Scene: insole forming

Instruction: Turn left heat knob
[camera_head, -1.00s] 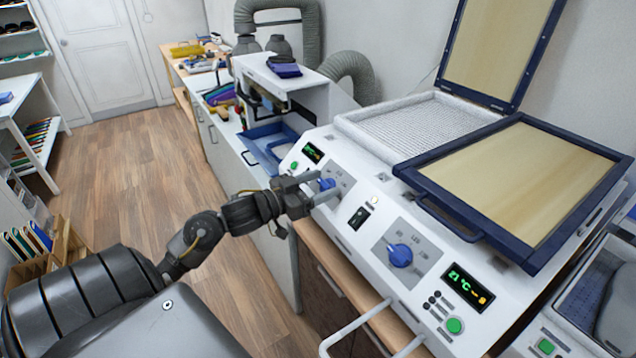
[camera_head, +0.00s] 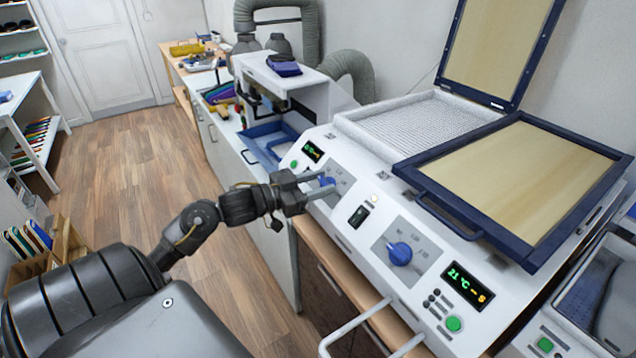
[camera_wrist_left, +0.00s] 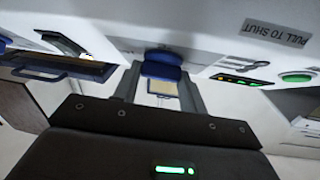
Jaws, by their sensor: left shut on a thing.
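The left heat knob (camera_head: 327,182) is a blue knob on a grey plate on the white machine's sloping front panel. It also shows in the left wrist view (camera_wrist_left: 162,65). My left gripper (camera_head: 324,184) comes in from the left with its two fingers on either side of this knob, shut on it. A second blue knob (camera_head: 399,253) sits on the right grey plate, with nothing near it. My right gripper is not in view.
The left display (camera_head: 312,151) and right display (camera_head: 467,286) are lit, the right one reading about 21 °C. A black switch (camera_head: 359,216) lies between the knob plates. A blue-framed panel (camera_head: 520,185) overhangs the machine's right side. A white handle bar (camera_head: 355,328) sticks out in front.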

